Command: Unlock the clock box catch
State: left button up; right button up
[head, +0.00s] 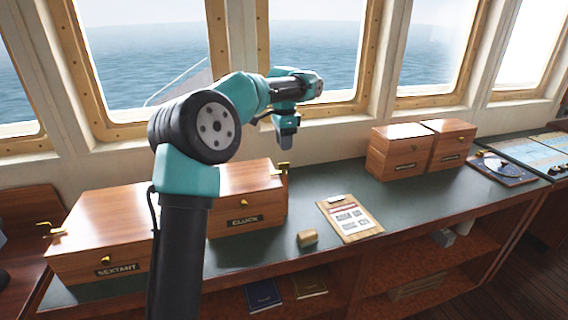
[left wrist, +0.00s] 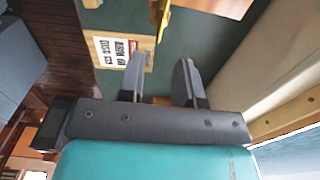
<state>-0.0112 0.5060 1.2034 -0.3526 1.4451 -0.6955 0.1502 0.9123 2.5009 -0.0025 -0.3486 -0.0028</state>
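The wooden clock box (head: 262,190), labelled CLOCK, stands on the green counter with its lid down, partly behind my left arm. A brass catch (head: 283,169) sits at its right end, and a small brass knob (head: 244,203) is on its front. My left gripper (head: 287,145) points down just above the catch, apart from it. In the left wrist view its two fingers (left wrist: 159,68) are spread with nothing between them. A brass piece (left wrist: 160,18), apparently the catch, shows beyond the fingertips. My right gripper is not in view.
A sextant box (head: 100,235) stands left of the clock box. A clipboard (head: 349,217) and a small tan block (head: 307,239) lie to the right on the counter (head: 330,180). Two wooden boxes (head: 421,150) stand further right. Windows rise behind the counter.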

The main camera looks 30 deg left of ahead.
aim_at(280, 168)
pick_arm(q)
notch_tip(280, 168, down, 8)
dwell(0.4)
jog(key=shift+c, duration=0.3)
grip_shut()
